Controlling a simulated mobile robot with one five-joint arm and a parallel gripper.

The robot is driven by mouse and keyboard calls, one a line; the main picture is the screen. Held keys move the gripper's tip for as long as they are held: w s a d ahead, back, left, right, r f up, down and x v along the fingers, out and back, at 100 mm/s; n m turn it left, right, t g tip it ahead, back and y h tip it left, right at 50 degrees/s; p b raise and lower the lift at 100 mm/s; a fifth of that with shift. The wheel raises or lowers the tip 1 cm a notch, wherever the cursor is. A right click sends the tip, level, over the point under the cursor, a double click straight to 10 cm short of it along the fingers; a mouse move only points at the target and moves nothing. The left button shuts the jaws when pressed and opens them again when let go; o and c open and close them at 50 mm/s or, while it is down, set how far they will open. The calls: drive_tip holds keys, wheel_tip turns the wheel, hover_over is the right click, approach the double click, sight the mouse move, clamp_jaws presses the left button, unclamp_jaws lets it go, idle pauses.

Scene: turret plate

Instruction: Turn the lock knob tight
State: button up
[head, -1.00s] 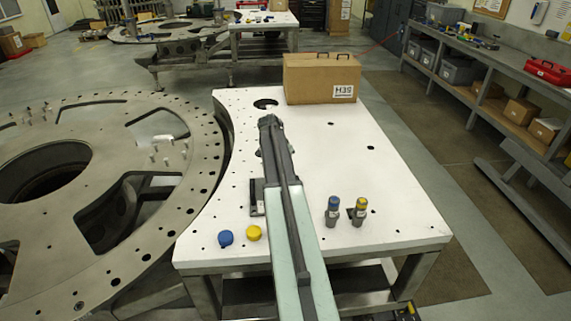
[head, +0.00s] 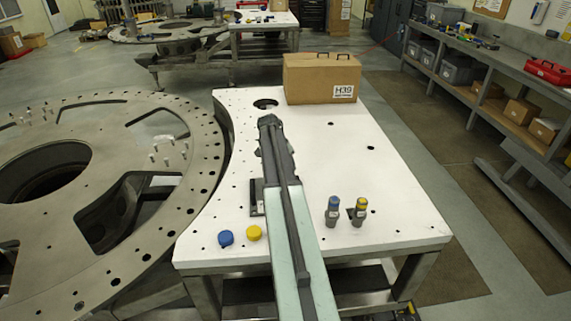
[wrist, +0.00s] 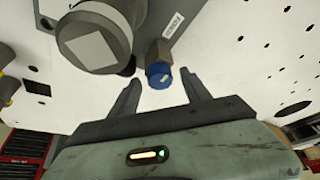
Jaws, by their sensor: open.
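In the wrist view a blue knob (wrist: 160,76) on a brownish stem stands out from a grey labelled block (wrist: 178,22). It looks like the lock knob. My gripper (wrist: 168,84) is open, with one finger on each side of the knob and gaps showing. The knob's blue end faces my gripper. In the head view my arm reaches over the white table (head: 330,175), and my gripper (head: 268,121) is at its far end. The knob and the block are hidden there behind my arm.
A large grey cylinder (wrist: 95,42) with a square face is left of the knob. The cardboard box (head: 320,78) stands at the table's back. Blue (head: 225,238) and yellow (head: 254,233) caps and two capped tools (head: 333,212) are near the front. The turret plate (head: 190,215) is left.

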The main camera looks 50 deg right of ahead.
drive_tip(key=p+v, duration=0.7)
drive_tip(key=shift+a+r, duration=0.2)
drive_tip(key=shift+r, duration=0.15)
